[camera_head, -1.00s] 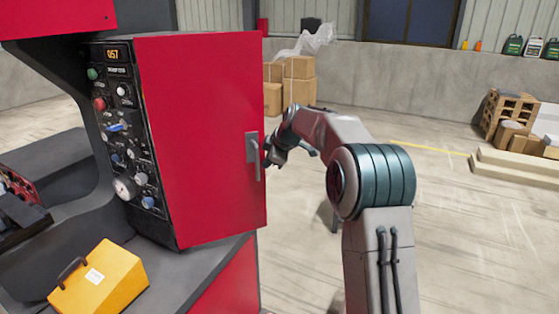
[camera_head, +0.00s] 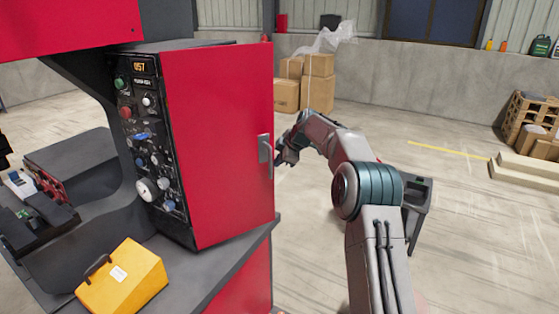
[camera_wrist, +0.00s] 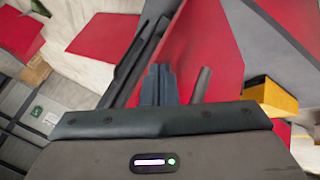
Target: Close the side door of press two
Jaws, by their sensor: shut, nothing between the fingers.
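The red side door (camera_head: 220,145) is the flat right side of the press cabinet. Its grey upright bar handle (camera_head: 266,155) sits near the door's right edge. I cannot tell whether the door is fully shut. My gripper (camera_head: 284,157) is just right of the handle, by the door's free edge. In the wrist view my gripper's fingers (camera_wrist: 158,84) are together and empty, pointing along the red door (camera_wrist: 215,50) beside its dark edge. The handle (camera_wrist: 202,85) stands right of the fingers, apart from them. Contact with the door is unclear.
The black control panel (camera_head: 145,140) carries knobs and buttons. A yellow box (camera_head: 122,277) stands on the grey ledge (camera_head: 225,275) below it. Cardboard boxes (camera_head: 318,84) are behind by the wall.

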